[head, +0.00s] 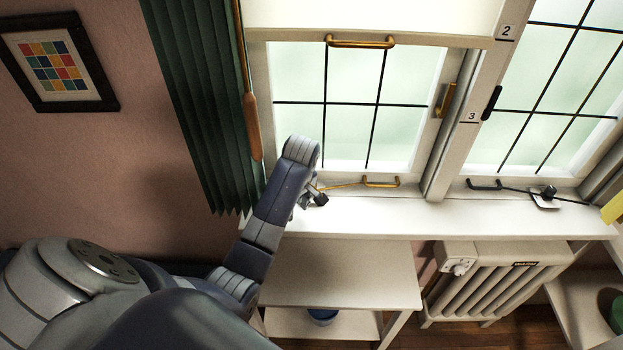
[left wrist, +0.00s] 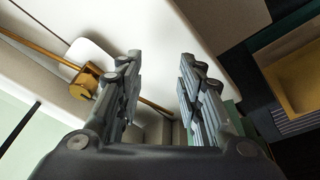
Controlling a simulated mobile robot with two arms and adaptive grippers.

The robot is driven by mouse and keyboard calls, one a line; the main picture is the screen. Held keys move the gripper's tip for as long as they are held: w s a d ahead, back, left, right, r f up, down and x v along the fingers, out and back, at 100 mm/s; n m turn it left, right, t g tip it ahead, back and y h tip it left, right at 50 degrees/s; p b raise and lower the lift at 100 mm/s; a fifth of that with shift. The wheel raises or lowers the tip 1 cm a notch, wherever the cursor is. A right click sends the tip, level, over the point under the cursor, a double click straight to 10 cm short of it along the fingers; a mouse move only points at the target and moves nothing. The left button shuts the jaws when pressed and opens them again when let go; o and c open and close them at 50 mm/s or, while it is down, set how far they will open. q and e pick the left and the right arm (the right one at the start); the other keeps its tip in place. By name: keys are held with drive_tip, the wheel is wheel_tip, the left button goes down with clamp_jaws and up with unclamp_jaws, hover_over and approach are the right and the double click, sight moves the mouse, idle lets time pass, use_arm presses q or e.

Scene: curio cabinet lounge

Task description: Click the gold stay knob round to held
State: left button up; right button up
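The gold stay knob (left wrist: 85,83) shows in the left wrist view on a white plate (left wrist: 150,35), with a gold stay bar (left wrist: 38,50) running through it. My right gripper is not in view.
A gold handle (head: 381,182) sits on the lower window frame. A second stay with a black knob (head: 548,192) is on the right window. A green curtain (head: 205,110) hangs close to my left arm. A white table (head: 345,270) and a radiator (head: 495,280) stand below the sill (head: 440,216).

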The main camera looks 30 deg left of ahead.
use_arm(q)
drive_tip(key=w+a+r+n+g+h, duration=0.1)
drive_tip(key=w+r+n+h, duration=0.1)
drive_tip(key=w+r+n, duration=0.8)
drive_tip(key=shift+m, duration=0.4)
wheel_tip(320, 180, down, 9)
drive_tip(key=shift+r+p, duration=0.2)
drive_tip(key=shift+p, duration=0.75)
drive_tip(key=shift+f, duration=0.5)
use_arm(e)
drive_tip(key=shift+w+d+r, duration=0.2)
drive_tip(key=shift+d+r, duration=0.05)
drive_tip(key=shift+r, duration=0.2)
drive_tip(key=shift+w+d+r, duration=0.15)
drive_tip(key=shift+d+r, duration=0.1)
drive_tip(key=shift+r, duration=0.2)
use_arm(q)
drive_tip(key=c, duration=0.8)
